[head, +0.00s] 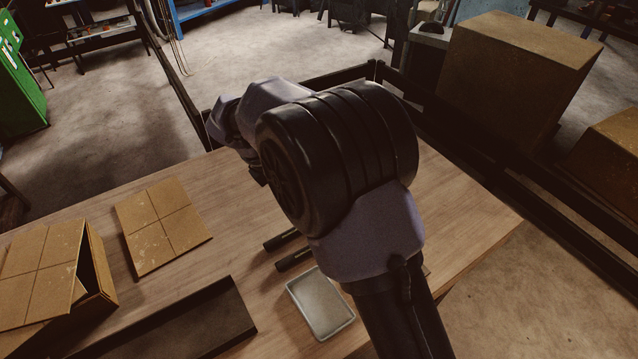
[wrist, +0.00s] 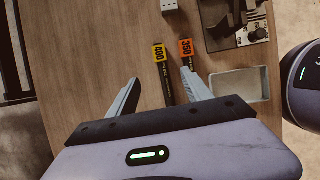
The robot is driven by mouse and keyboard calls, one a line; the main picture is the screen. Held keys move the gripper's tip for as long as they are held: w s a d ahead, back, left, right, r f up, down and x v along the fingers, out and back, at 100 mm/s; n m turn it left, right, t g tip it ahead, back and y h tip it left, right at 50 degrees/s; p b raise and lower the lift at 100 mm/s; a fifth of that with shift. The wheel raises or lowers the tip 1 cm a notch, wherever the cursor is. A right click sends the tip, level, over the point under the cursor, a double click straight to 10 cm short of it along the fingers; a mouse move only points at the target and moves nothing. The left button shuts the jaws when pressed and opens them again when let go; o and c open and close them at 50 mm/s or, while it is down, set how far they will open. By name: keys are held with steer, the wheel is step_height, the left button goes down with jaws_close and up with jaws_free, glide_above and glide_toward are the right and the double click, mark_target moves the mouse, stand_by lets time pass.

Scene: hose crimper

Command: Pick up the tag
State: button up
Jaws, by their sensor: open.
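Two narrow dark tags lie side by side on the wooden table. One has a yellow end marked 400 (wrist: 160,53), the other an orange end marked 350 (wrist: 186,48). In the head view two dark strips, likely these tags (head: 282,240), show in part beside my arm. My gripper (wrist: 160,78) is open and empty in the wrist view, with its fingers pointing toward the tags. The 400 tag appears between the fingers and the 350 tag by the right fingertip. I cannot tell the height of the fingers above the table. My arm hides the gripper in the head view.
A shallow grey tray (head: 320,302) lies right of the tags. A dark device (wrist: 238,25) and a small pale block (wrist: 169,5) lie beyond them in the wrist view. Cardboard (head: 162,225), an open box (head: 95,270) and a dark bin (head: 215,320) occupy the table's left side.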

steer(key=b+x, duration=0.3)
steer(key=x, duration=0.8)
steer(key=shift+d+f, duration=0.1)
steer(key=shift+f, duration=0.15)
steer(key=b+x, duration=0.1)
steer(key=x, duration=0.1)
steer(key=b+x, duration=0.1)
steer(key=x, duration=0.2)
steer(key=shift+w+d+f, duration=0.2)
steer(key=shift+w+d, duration=0.05)
steer(key=shift+d, duration=0.05)
steer(key=shift+r, duration=0.15)
steer(key=shift+c, duration=0.2)
jaws_close()
steer(key=shift+r, duration=0.1)
